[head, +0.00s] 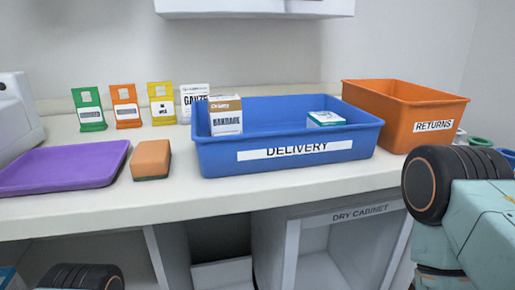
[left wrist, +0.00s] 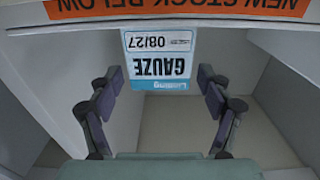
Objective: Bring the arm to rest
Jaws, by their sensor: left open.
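My left gripper (left wrist: 159,85) shows in the left wrist view with its two dark fingers spread apart. A white and blue gauze box (left wrist: 158,58), its print upside down in this view, stands beyond and between the fingertips. I see no finger touching it. It is inside a pale compartment (left wrist: 185,130) under an orange label reading "NEW STOCK BELOW" (left wrist: 180,8). In the head view a dark round part of my left arm (head: 80,277) shows at the bottom left. My right arm (head: 465,205) fills the right edge. Neither gripper shows in the head view.
The counter (head: 200,190) holds a purple tray (head: 65,167), a sponge (head: 151,160), a blue DELIVERY bin (head: 290,152) with a bandage box (head: 226,117) and another box (head: 326,119), and an orange RETURNS bin (head: 405,115). Below is the dry cabinet (head: 345,222).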

